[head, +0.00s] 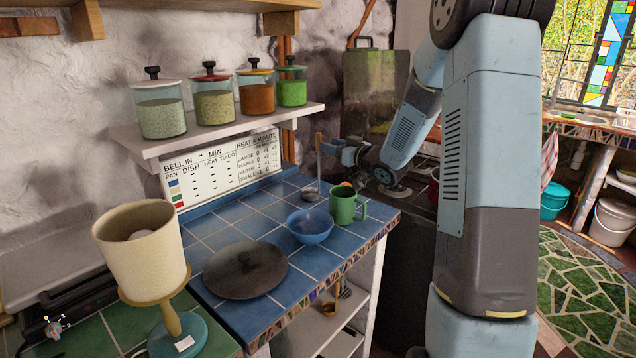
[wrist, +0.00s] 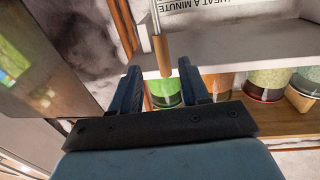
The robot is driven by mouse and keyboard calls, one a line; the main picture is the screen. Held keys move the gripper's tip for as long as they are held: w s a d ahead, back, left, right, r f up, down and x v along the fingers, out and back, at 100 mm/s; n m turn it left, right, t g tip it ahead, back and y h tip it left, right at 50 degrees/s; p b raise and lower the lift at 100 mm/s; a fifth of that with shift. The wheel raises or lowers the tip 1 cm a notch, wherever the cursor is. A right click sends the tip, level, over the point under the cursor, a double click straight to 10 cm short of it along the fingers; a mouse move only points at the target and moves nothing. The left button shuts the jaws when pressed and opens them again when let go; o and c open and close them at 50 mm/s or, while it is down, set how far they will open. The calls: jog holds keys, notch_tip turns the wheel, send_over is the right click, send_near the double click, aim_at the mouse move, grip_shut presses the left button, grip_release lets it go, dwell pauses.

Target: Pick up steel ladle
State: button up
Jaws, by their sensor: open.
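The steel ladle (head: 318,172) stands upright at the back of the blue-tiled counter, its bowl low and its wooden handle end up. My gripper (head: 330,146) is open beside the handle's upper part. In the wrist view, the ladle's wooden handle end (wrist: 160,47) shows between the two fingertips of my gripper (wrist: 159,67), with room on both sides. I cannot tell whether it is fully between the fingers or just beyond them. The ladle's bowl is out of the wrist view.
A green mug (head: 345,206), a blue bowl (head: 310,226) and a dark lid (head: 245,270) stand on the counter (head: 220,222) near the ladle. A white shelf (head: 225,133) with several jars is at the left. A lamp (head: 140,250) stands at the front left.

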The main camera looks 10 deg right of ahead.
jog(key=shift+x, duration=3.1)
jog(key=shift+s+a+f, duration=0.1)
grip_shut()
